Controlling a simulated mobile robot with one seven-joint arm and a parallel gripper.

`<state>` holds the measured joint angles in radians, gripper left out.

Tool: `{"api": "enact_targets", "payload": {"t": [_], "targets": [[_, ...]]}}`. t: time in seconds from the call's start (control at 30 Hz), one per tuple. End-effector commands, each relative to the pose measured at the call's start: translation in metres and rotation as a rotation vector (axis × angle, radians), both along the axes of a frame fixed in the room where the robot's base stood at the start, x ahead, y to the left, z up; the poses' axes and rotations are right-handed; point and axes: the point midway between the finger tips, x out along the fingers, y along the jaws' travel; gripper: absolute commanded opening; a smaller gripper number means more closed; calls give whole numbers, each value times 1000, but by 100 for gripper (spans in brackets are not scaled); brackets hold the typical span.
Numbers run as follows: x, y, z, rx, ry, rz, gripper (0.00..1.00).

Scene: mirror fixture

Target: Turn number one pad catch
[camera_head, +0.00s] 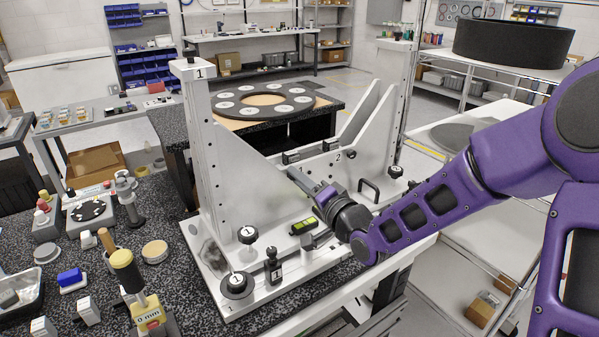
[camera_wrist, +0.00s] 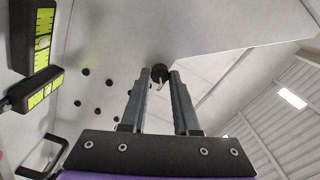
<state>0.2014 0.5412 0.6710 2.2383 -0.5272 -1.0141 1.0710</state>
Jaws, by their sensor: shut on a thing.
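The white mirror fixture (camera_head: 262,190) stands on the table, with a "1" label (camera_head: 198,73) on its left post and a "2" (camera_head: 338,156) on its rear wall. My gripper (camera_head: 293,174) reaches in from the right, against the inner side of the fixture. In the wrist view my gripper (camera_wrist: 161,78) has its fingertips closed on a small dark round catch (camera_wrist: 159,72) with a light piece below it. No number is readable on this catch, and the head view hides it.
A disc marked "1" (camera_head: 237,282) and a small black block (camera_head: 272,268) stand at the front of the base. A green level (camera_head: 303,227) lies below my wrist. A black handle (camera_head: 369,188) is at right. Tools crowd the table at left.

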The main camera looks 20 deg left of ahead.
Motion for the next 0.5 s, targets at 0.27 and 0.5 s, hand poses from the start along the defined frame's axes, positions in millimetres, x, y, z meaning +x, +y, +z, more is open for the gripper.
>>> {"api": "enact_targets", "payload": {"t": [0.27, 0.5], "targets": [[1, 0, 1, 170, 194, -1, 0], [1, -1, 0, 286, 328, -2, 0]]}}
